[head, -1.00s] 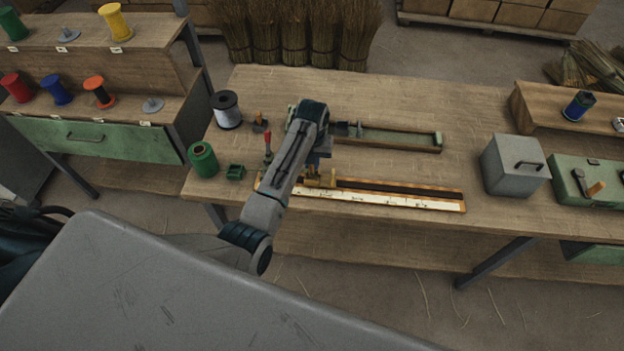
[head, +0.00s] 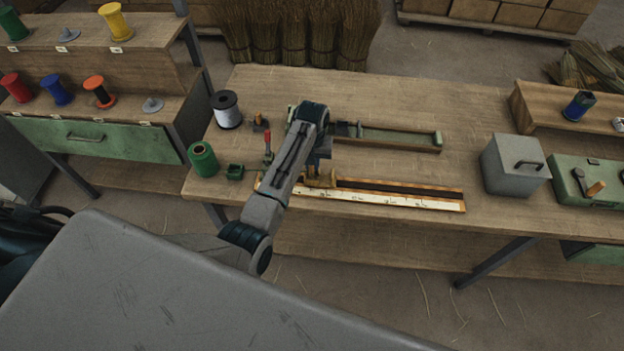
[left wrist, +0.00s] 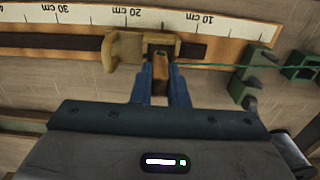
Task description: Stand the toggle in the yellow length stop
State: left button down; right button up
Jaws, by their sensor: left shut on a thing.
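My left gripper (left wrist: 163,88) is shut on a small brown wooden piece, the toggle (left wrist: 160,80), which shows between the blue fingers in the left wrist view. The yellow length stop (left wrist: 126,48) sits on the ruler board directly at the fingertips. A dark slot shows in the stop close to the toggle's end; I cannot tell whether the toggle is inside it. In the head view the stop (head: 326,180) shows just below the gripper, partly hidden by my left arm. A green cord (left wrist: 225,67) runs from beside the fingertips to the right. My right gripper is out of view.
The ruler board (head: 400,200) lies along the bench front. A green guide (left wrist: 247,82) stands near its end. A green spool (head: 203,160), a white spool (head: 227,110) and a red-handled clamp (head: 267,146) stand left. A grey box (head: 515,165) stands right.

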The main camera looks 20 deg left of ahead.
pick_arm(q)
jog(key=shift+f, duration=0.6)
jog(key=shift+f+b, duration=0.3)
jog(key=shift+f, duration=0.45)
jog(key=c, duration=1.3)
grip_release()
jog(key=shift+c, duration=0.2)
jog(key=shift+r, duration=0.1)
jog(key=shift+r, duration=0.25)
notch_tip(320, 180, up, 10)
jog(key=b, duration=0.3)
jog(key=shift+f, duration=0.2)
jog(key=shift+r, duration=0.25)
